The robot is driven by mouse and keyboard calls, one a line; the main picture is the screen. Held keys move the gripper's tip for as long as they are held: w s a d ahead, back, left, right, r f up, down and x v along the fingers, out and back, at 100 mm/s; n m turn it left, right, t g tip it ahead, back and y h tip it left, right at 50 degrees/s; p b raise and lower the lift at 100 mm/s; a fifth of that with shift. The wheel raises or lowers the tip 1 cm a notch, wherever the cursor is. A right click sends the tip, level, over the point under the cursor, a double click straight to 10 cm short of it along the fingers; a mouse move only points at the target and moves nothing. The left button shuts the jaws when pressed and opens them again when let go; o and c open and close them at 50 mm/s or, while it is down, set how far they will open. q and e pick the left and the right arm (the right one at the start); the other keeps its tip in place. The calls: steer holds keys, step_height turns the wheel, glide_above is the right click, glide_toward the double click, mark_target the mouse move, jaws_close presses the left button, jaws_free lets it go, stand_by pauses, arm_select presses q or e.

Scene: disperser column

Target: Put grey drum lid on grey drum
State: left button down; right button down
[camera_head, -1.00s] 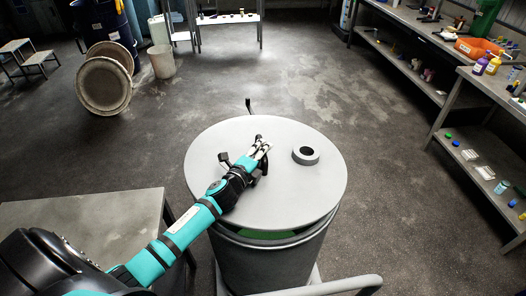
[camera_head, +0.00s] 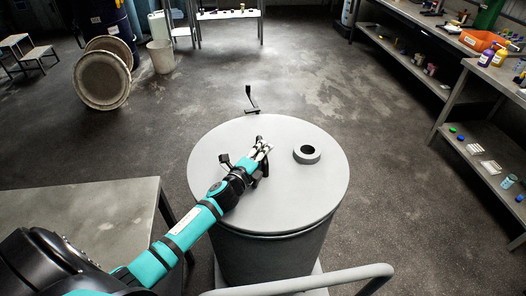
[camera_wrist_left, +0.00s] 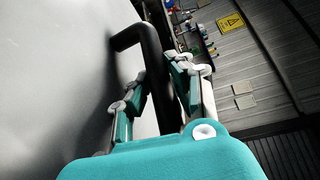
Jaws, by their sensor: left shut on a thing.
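The grey drum lid (camera_head: 300,190) lies flat over the top of the grey drum (camera_head: 265,260), with no visible gap along the front rim. A raised ring with a dark opening (camera_head: 307,154) is on the lid's right part. My left gripper (camera_head: 262,152) is above the lid's left-centre part, shut on its black handle, which it partly hides. In the left wrist view the bent black handle (camera_wrist_left: 152,60) passes between the fingers, with the pale lid surface (camera_wrist_left: 50,70) at the left. My right gripper is not in view.
A metal table (camera_head: 90,225) stands close on the left. A grey rail (camera_head: 300,284) crosses in front of the drum. A dark lever (camera_head: 249,99) shows behind it. A round dirty lid (camera_head: 101,80) and bucket (camera_head: 160,57) are at back left. Shelving (camera_head: 480,120) lines the right.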

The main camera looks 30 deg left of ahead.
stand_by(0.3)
arm_select(q)
steer(key=c, duration=1.1)
jaws_free()
steer(key=shift+c, duration=0.2)
steer(key=shift+s+f, duration=0.1)
steer(key=shift+f, duration=0.2)
steer(key=s, duration=0.4)
steer(key=s+r, duration=0.1)
steer(key=s, duration=0.6)
steer(key=shift+s+r, duration=0.35)
steer(key=shift+s, duration=0.05)
